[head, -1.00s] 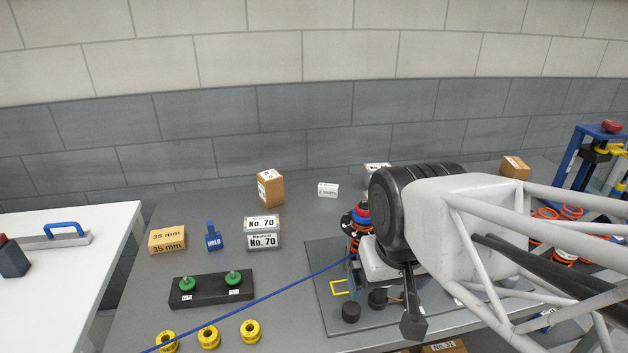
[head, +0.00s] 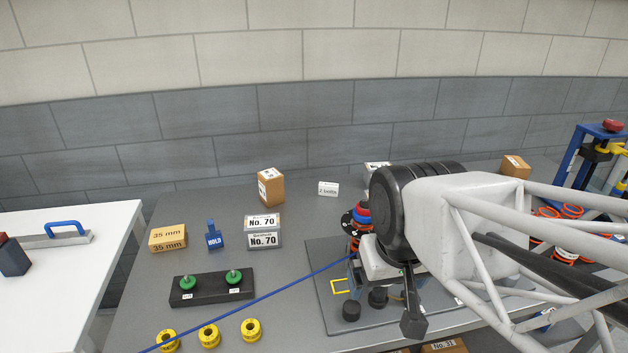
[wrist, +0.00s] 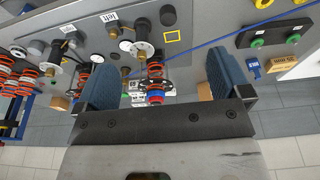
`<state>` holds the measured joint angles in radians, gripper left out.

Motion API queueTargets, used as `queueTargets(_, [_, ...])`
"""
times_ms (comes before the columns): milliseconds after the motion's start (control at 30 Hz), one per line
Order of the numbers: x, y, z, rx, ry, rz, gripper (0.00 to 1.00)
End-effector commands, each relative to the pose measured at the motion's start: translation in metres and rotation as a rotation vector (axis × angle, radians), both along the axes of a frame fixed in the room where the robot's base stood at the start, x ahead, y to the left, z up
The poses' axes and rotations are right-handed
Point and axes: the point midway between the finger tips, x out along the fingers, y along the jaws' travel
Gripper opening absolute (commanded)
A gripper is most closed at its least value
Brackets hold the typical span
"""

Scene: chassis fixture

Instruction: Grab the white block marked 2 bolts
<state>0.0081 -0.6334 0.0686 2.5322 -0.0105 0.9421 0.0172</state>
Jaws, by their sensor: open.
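The small white block marked 2 bolts (head: 328,189) stands at the back of the grey bench in the head view, left of my arm. Its label faces the camera. My gripper (wrist: 163,76) is open and empty in the wrist view, with its two blue pads wide apart. A red and blue coil spring unit (wrist: 155,82) shows between the pads, farther off. I cannot pick out the white block for sure in the wrist view. My arm hides most of the gripper in the head view.
A brown box (head: 270,187) stands left of the white block, and the grey No. 70 box (head: 264,241) is nearer. The spring unit (head: 361,222) stands on a dark plate (head: 322,267). A blue cable (head: 290,288) crosses the bench. Bare bench lies around the white block.

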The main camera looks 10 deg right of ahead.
Motion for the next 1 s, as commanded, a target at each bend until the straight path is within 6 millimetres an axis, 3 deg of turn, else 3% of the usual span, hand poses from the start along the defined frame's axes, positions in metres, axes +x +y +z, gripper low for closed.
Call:
queueTargets(33, [0.000,0.000,0.000,0.000,0.000,0.000,0.95])
queueTargets(300, [0.000,0.000,0.000,0.000,0.000,0.000,0.55])
queueTargets(733, [0.005,0.000,0.001,0.013,0.008,-0.016,0.55])
queueTargets(1000, [0.037,0.004,0.006,0.101,0.057,-0.124,0.55])
